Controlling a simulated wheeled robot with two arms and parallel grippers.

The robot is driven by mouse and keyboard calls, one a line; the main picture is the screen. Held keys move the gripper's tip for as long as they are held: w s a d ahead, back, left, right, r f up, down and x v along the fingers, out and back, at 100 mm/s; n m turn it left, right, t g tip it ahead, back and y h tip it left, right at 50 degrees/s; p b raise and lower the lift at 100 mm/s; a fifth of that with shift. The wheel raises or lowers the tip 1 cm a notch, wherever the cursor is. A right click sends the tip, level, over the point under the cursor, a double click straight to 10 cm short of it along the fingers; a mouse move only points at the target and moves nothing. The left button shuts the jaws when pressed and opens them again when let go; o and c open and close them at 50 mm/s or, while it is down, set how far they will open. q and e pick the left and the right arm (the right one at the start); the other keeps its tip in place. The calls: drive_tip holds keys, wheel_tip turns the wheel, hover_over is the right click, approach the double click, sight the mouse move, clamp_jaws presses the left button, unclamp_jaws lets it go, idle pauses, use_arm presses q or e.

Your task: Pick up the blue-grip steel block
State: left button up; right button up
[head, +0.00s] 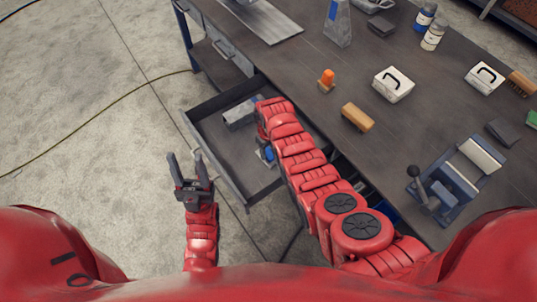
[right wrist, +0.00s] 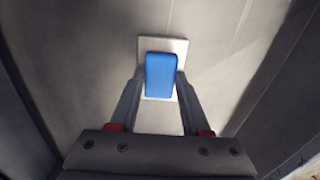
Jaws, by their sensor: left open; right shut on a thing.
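The blue-grip steel block (right wrist: 161,76) is between the two fingers of my right gripper (right wrist: 160,92) in the right wrist view. The fingers are shut on the sides of its blue grip, with the pale square steel part beyond. In the head view, the block (head: 268,154) shows as a small blue patch beside my right forearm, over the open drawer; that arm hides much of the gripper. I cannot tell whether the block touches the drawer floor. My left gripper (head: 189,172) is open and empty, left of the drawer above the concrete floor.
The open drawer (head: 213,167) has raised walls around the right gripper. A grey metal piece (head: 243,112) lies in its far part. The workbench top (head: 310,75) holds an orange-topped stamp (head: 326,80), a wooden brush (head: 357,117), white boxes (head: 393,85) and a vise (head: 455,180).

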clamp_jaws()
drive_tip(key=shift+r, duration=0.1)
